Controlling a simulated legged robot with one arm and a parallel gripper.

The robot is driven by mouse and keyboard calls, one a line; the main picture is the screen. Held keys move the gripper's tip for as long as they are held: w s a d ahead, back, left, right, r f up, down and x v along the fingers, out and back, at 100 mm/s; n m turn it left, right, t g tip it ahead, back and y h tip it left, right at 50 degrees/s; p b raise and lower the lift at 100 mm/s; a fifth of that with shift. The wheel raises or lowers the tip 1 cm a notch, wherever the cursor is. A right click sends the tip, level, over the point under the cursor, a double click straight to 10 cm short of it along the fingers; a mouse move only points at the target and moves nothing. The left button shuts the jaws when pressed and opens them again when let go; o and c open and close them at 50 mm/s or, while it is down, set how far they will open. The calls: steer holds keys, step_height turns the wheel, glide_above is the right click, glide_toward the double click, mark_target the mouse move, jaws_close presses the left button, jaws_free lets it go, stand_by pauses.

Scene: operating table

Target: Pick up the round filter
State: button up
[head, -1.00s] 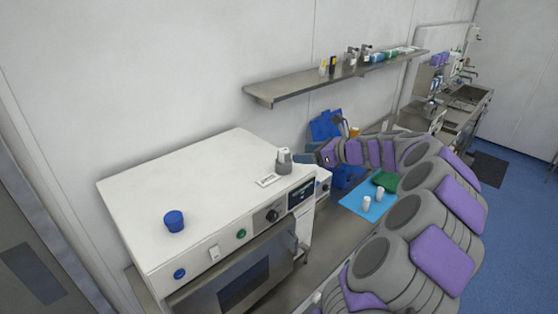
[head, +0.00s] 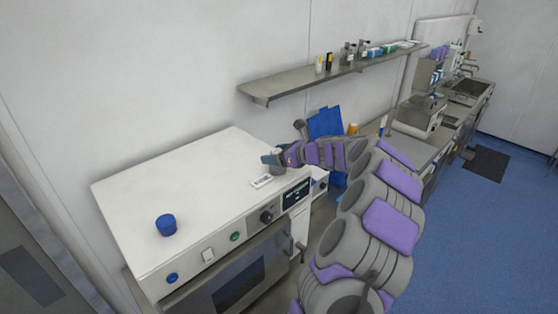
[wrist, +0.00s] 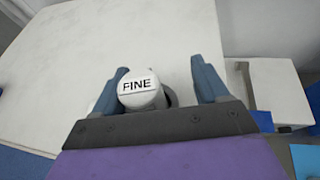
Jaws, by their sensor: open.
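A round grey-white piece with a white top labelled "FINE" (wrist: 138,97) sits between my gripper's fingers in the wrist view, closer to the left finger. It appears to be the round filter, standing on the white top of the oven-like machine (head: 190,170). My gripper (wrist: 160,67) is open, with one blue finger on each side of it. I cannot tell whether the left finger touches it. In the head view my gripper (head: 272,158) is at the machine's back right corner and mostly hides the piece.
A blue round cup-like piece (head: 166,225) stands on the machine's left side. A wall shelf (head: 320,79) with bottles hangs behind. The middle of the machine top is clear.

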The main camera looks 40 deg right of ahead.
steer(key=shift+d+f, duration=0.1)
steer(key=shift+d, duration=0.05)
steer(key=shift+a, duration=0.5)
steer(key=shift+c, duration=0.3)
steer(key=shift+a+r, duration=0.3)
steer(key=shift+a, duration=0.35)
steer(key=shift+c, duration=1.4)
steer(key=shift+s+d, duration=0.1)
steer(key=c, duration=0.3)
steer(key=shift+d+f, duration=0.15)
steer(key=shift+d, duration=0.4)
steer(key=c, duration=0.4)
steer(key=shift+a, duration=0.2)
